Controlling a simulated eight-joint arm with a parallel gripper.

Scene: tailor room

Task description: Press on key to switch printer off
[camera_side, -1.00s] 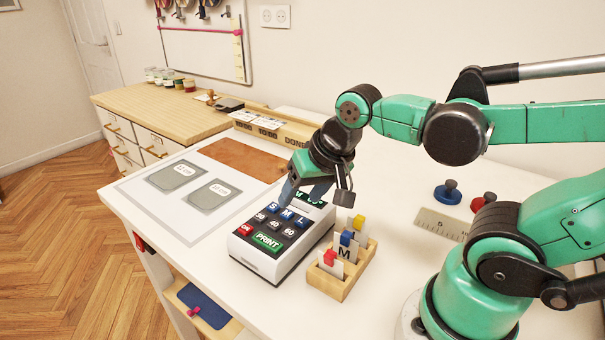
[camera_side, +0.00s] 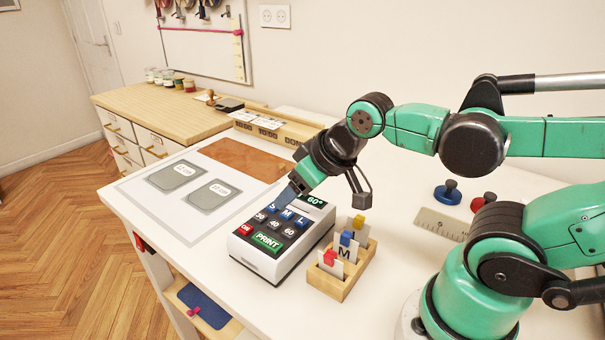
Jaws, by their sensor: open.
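The printer (camera_side: 262,262) is a white box with a dark key panel on the table. Its red ON key (camera_side: 245,230) is at the front left corner, beside the green PRINT key (camera_side: 267,241). Grey number keys and blue letter keys sit behind them. A small display (camera_side: 315,200) at the back shows green characters. My gripper (camera_side: 284,200) is above the back left of the panel, near the blue S key, which it partly covers. It is open and empty, with its fingers tilted down to the left. I cannot tell whether the fingertips touch the panel.
A wooden card holder (camera_side: 343,284) with colored tabs stands right of the printer. Two grey pads (camera_side: 208,196) lie on a mat to the left. A brown sheet (camera_side: 243,158), a ruler (camera_side: 440,223) and blue and red knobbed pieces (camera_side: 447,192) lie farther off.

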